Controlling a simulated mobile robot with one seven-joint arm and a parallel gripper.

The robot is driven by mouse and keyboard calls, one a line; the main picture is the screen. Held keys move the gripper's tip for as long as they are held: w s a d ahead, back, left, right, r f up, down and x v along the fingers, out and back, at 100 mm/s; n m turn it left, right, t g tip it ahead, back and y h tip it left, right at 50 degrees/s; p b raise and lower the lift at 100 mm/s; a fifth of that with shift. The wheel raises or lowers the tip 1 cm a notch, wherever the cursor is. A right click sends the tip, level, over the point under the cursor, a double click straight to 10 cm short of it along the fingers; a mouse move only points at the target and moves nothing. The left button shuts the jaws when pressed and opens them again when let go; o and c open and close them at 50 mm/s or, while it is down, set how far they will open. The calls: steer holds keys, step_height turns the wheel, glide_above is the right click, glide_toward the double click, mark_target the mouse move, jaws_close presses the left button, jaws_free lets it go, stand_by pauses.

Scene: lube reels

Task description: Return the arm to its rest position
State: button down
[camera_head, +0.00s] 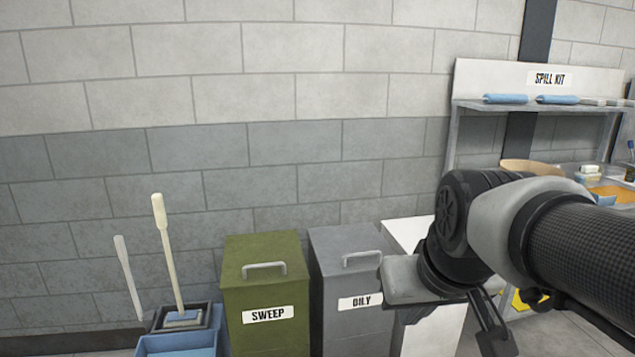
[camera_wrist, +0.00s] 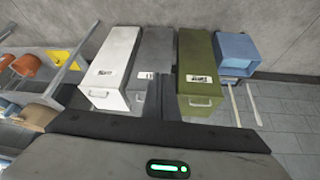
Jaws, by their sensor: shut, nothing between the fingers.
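My arm enters the head view from the right edge, bends at a dark wrist joint and points down. My gripper (camera_head: 492,328) shows only in part below the wrist, as dark narrow pieces near the bottom edge. It is shut and holds nothing that I can see. In the wrist view, a grey housing with a green light fills the bottom edge. The bins in that view stand beyond it, apart from the gripper.
A green SWEEP bin (camera_head: 265,290), a grey OILY bin (camera_head: 352,275) and a white bin (camera_wrist: 112,65) stand by the block wall. A blue bucket (camera_head: 180,345) with pale handles is at left. The SPILL KIT shelf (camera_head: 500,75) is at right, behind my arm.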

steer(key=s+f, duration=0.2)
steer(key=s, duration=0.5)
step_height(320, 180, up, 24)
steer(key=p, duration=2.4)
steer(key=shift+d+r+m, duration=0.25)
steer(key=shift+m, duration=0.15)
